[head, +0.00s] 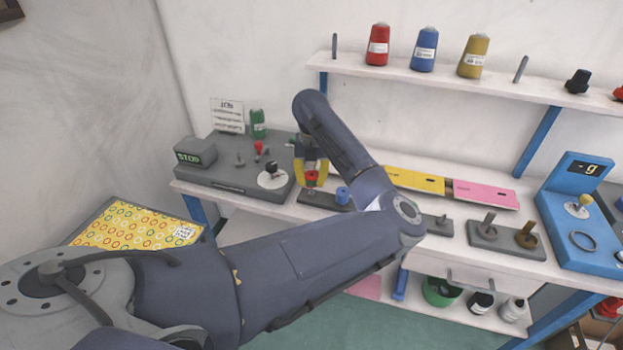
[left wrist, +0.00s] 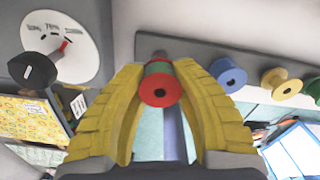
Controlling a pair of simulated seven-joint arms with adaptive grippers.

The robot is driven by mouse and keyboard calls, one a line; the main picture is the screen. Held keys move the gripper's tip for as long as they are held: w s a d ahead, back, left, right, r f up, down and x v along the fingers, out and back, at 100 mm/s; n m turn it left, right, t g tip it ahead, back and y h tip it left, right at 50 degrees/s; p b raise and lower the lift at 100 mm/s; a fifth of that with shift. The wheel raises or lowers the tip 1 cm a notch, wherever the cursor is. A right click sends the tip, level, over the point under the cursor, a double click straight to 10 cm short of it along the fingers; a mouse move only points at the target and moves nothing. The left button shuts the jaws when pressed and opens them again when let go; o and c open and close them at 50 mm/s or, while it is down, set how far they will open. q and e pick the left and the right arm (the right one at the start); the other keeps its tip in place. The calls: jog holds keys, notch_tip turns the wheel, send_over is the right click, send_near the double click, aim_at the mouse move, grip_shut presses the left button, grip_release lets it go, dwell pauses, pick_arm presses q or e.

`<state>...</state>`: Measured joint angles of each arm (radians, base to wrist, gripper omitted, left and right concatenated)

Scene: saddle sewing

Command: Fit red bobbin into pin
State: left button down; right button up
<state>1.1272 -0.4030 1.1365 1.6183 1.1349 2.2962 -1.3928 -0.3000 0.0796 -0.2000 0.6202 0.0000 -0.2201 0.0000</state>
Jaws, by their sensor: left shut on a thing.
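The red bobbin (head: 311,177) is between the yellow fingers of my left gripper (head: 311,172), above the left end of a dark bobbin holder (head: 318,202). A blue bobbin (head: 342,195) sits on the holder to the right. My right gripper is not in view.
Yellow (left wrist: 281,81) and green (left wrist: 313,89) bobbins stand beyond the blue one. A grey machine with a STOP box (head: 195,152) is close on the left. A grey block with two pegs (head: 490,234) and a blue device (head: 573,225) stand right. My arm hides mid-table.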

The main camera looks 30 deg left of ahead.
aim_at(312, 193)
pick_arm(q)
jog(key=shift+f, duration=2)
dwell(0.7)
jog(key=c, duration=1.1)
grip_release()
jog(key=shift+r, duration=6.05)
